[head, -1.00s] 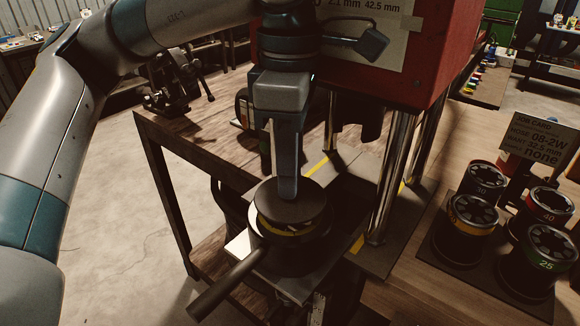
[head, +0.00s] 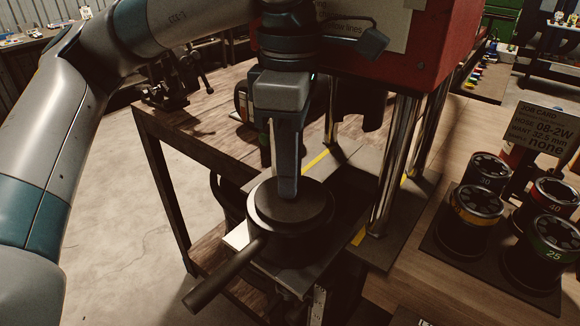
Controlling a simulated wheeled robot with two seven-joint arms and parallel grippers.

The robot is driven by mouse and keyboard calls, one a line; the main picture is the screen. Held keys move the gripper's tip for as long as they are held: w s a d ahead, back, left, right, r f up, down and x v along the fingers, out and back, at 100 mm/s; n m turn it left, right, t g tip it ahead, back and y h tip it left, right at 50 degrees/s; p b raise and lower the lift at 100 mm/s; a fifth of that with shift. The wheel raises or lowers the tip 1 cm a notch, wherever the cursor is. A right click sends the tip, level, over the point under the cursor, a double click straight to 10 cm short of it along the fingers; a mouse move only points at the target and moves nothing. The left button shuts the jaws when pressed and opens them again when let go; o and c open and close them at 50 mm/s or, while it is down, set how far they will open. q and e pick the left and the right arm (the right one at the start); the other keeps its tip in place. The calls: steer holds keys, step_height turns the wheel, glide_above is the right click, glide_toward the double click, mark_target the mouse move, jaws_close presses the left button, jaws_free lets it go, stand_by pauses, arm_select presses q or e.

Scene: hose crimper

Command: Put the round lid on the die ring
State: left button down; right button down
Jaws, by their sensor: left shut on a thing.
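The round dark lid (head: 290,203) sits low at the top of the dark die ring (head: 292,240), and no yellow band shows between them now. The ring rests on a metal plate at the front of the press, with its dark handle (head: 225,275) pointing to the lower left. My left gripper (head: 287,195) points straight down and is shut on the lid's middle. The grip itself is partly hidden by the near finger. My right gripper is not in view.
The red press head (head: 400,35) and its steel posts (head: 395,165) stand close behind and right of my left gripper. Several die sets (head: 476,212) stand on a dark tray at the right by a job card (head: 543,140). A wooden bench (head: 190,130) is behind on the left.

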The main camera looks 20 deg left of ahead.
arm_select(q)
steer(key=shift+f+b, duration=0.35)
steer(key=shift+b, duration=0.05)
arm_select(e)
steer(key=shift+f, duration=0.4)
arm_select(q)
steer(key=c, duration=1.6)
jaws_free()
steer(key=shift+o, duration=0.2)
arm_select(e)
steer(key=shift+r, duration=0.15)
